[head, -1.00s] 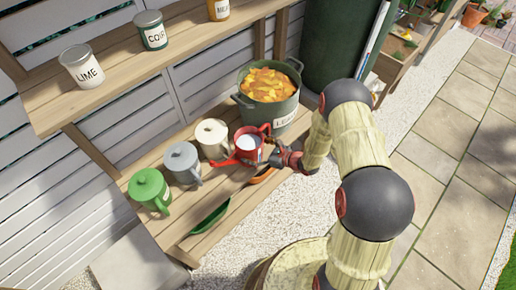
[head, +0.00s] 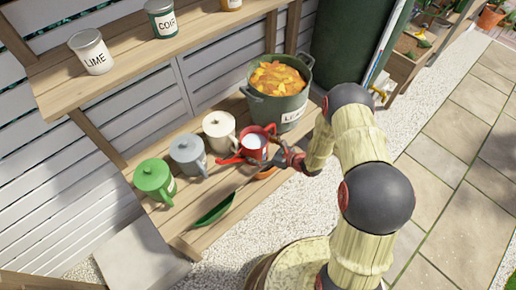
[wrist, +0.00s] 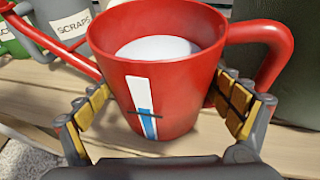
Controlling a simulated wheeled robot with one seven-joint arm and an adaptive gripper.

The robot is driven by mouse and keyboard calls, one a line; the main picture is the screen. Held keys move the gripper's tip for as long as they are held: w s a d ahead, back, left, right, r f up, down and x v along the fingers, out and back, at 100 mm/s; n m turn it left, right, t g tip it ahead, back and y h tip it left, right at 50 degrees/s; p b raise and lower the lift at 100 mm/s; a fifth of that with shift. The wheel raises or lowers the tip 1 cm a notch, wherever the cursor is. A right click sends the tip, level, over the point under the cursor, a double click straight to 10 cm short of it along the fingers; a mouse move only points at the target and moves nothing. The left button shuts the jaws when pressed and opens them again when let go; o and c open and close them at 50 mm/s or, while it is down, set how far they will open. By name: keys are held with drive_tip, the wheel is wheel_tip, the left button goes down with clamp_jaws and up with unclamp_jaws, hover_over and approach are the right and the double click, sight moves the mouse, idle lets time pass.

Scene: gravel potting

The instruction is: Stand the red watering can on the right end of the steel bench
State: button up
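The red watering can (head: 254,147) stands upright on the slatted wooden bench (head: 180,221), its spout to the left. In the wrist view the can (wrist: 165,88) is close in front, with a white and blue mark on its side, something pale inside and its handle at right. My gripper (head: 279,153) is at the can's right side in the head view. In the wrist view my gripper (wrist: 160,112) has its yellow-padded fingers apart on either side of the can, with narrow gaps showing. No steel bench can be made out.
A cream can (head: 220,131), a grey can (head: 187,155) and a green can (head: 154,180) stand left of the red one. A large pot of leaves (head: 281,103) is close behind right. Paving (head: 440,170) is open at right.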

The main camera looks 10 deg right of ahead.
drive_tip(key=shift+o, duration=0.9)
drive_tip(key=shift+r, duration=0.1)
